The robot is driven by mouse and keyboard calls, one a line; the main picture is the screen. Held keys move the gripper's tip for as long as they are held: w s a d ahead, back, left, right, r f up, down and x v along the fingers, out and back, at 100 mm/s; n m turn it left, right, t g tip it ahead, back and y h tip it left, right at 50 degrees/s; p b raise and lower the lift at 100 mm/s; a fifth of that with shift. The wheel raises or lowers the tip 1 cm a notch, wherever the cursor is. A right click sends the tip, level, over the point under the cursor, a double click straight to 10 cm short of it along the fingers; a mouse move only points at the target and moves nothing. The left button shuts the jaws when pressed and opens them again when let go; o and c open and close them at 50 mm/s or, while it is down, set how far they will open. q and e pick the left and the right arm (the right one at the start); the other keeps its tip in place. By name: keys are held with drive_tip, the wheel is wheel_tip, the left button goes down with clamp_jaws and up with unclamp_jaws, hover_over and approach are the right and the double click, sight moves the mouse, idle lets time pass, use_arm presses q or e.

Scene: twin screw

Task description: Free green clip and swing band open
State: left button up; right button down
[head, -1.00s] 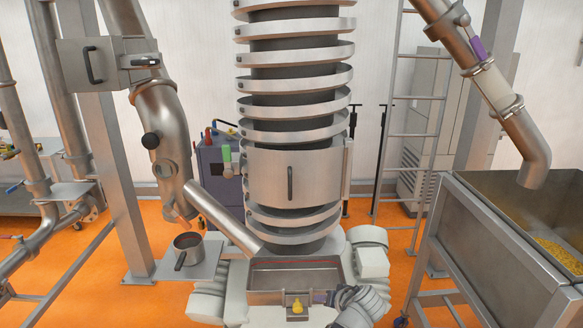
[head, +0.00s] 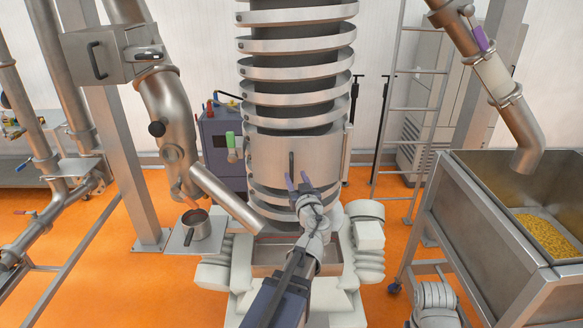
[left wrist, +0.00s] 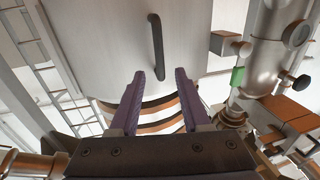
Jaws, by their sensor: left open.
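The wide steel band (head: 268,157) wraps the spiral column and has a dark upright handle (head: 291,161). The green clip (head: 230,139) sits at the band's left edge and looks upright. In the left wrist view the handle (left wrist: 156,47), the band (left wrist: 110,45) and a small green part (left wrist: 237,76), apparently the clip, show ahead. My left gripper (head: 297,180) has purple fingers and is in front of the band, just below the handle. In the left wrist view its jaws (left wrist: 162,76) are apart with nothing between them. My right gripper is not in view.
A slanted steel pipe (head: 226,200) and a pot (head: 195,225) stand left of the column base. A hopper (head: 480,215) with yellow grains is at the right. A ladder (head: 408,120) stands behind. Orange floor is open between column and hopper.

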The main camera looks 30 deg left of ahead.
sight(292, 169)
use_arm(q)
drive_tip(key=x, duration=0.6)
drive_tip(key=shift+w+a, duration=0.15)
drive_tip(key=shift+w, duration=0.05)
drive_tip(key=shift+s, duration=0.1)
drive_tip(key=shift+c, duration=0.4)
clamp_jaws()
idle(0.6)
